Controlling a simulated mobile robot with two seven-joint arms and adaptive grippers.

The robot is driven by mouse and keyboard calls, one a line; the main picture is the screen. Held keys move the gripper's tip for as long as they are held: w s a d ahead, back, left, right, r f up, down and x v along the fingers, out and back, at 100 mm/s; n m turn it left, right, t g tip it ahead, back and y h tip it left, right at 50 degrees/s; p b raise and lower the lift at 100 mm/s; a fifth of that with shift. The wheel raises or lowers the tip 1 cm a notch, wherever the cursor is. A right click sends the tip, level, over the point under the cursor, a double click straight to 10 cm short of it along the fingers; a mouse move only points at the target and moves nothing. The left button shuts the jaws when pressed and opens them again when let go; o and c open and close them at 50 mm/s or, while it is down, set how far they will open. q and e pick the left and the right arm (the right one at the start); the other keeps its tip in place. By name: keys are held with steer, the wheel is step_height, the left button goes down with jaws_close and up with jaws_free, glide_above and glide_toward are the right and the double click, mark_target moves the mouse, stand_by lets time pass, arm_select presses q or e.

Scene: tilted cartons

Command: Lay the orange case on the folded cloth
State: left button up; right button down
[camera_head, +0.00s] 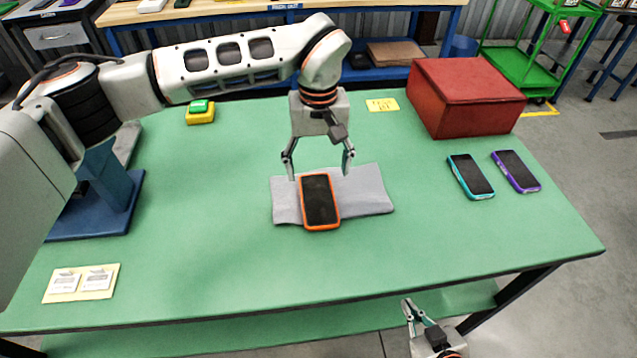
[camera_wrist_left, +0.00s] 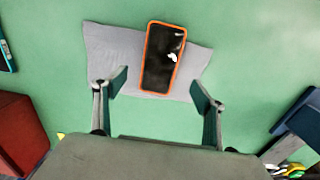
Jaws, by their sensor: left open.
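The orange case (camera_head: 320,202), an orange-rimmed phone shape with a black face, lies flat on the grey folded cloth (camera_head: 370,192). Its near end reaches slightly past the cloth's near edge in the head view. The case (camera_wrist_left: 161,62) and cloth (camera_wrist_left: 112,50) also show in the left wrist view. My left gripper (camera_head: 319,172) is open, with its fingers apart and empty, just behind and above the case. Nothing is held between the fingertips. My right gripper (camera_head: 413,312) is partly in view beyond the table's near edge; its finger opening is unclear.
A red box (camera_head: 465,97) stands at the back right. A teal phone (camera_head: 470,176) and a purple phone (camera_head: 515,171) lie right of the cloth. A green button on a yellow base (camera_head: 200,112) is at the back left. Cards (camera_head: 82,283) lie front left. The front middle is clear.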

arm_select(q)
steer(key=shift+r, duration=2.55)
steer(key=shift+s, duration=0.1)
